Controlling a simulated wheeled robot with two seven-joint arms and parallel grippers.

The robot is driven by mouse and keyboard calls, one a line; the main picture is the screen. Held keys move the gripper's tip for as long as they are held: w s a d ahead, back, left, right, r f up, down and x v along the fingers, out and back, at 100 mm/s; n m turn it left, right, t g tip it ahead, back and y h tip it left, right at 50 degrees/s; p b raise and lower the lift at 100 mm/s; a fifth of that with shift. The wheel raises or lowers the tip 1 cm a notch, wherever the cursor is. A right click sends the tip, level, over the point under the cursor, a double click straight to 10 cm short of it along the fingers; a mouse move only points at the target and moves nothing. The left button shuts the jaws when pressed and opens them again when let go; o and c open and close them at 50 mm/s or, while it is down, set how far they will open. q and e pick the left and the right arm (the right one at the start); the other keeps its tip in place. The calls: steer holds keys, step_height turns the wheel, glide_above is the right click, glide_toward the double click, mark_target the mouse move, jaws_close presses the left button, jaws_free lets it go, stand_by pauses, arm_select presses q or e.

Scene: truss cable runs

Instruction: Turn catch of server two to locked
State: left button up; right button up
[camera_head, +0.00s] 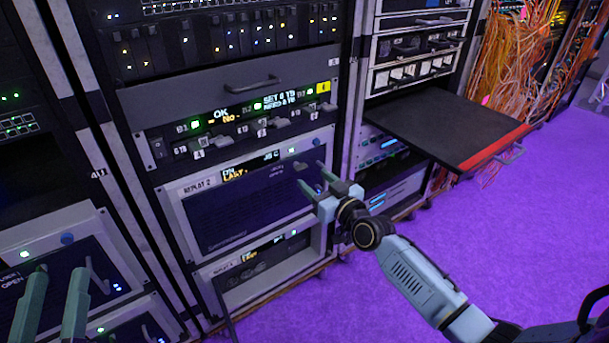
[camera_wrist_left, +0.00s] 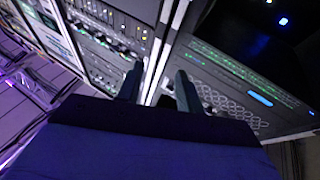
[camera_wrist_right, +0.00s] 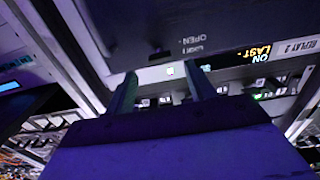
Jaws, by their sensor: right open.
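Server two (camera_head: 245,205), labelled REPLAY 2, is a dark panel in a light frame in the middle rack. My right gripper (camera_head: 312,178) is open and empty in front of the panel's right side, close to the catch. In the right wrist view, the fingers (camera_wrist_right: 162,88) stand apart below OPEN lettering, with the server's label at the right. My left gripper (camera_head: 60,272) is open and empty at the lower left; its fingers show apart in the left wrist view (camera_wrist_left: 158,82).
A row of switches (camera_head: 235,135) runs above server two, under a drawer with a handle (camera_head: 252,82). A black shelf (camera_head: 445,125) with a red edge sticks out at the right. Orange cables (camera_head: 510,60) hang behind it. The purple floor (camera_head: 540,210) is clear at the right.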

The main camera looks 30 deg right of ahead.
mark_target(303, 170)
steer(key=w, duration=0.1)
steer(key=w+b, duration=0.1)
steer(key=w, duration=0.1)
steer(key=shift+w+a, duration=0.25)
steer(key=shift+a, duration=0.05)
arm_select(q)
steer(key=shift+s+a+r+t+h+b, duration=0.1)
steer(key=shift+s+r+t+h+b, duration=0.2)
steer(key=shift+r+t, duration=0.35)
steer(key=shift+s+r+t+h+b, duration=0.1)
steer(key=shift+s+r+t, duration=0.4)
steer(key=shift+t, duration=0.1)
steer(key=shift+s+a+r+t+h+b, duration=0.1)
steer(key=shift+s+r+t+h, duration=0.15)
steer(key=shift+r+t, duration=0.4)
arm_select(e)
steer(key=shift+w+a, duration=0.1)
steer(key=shift+w, duration=0.8)
steer(key=shift+c, duration=0.3)
steer(key=c, duration=0.9)
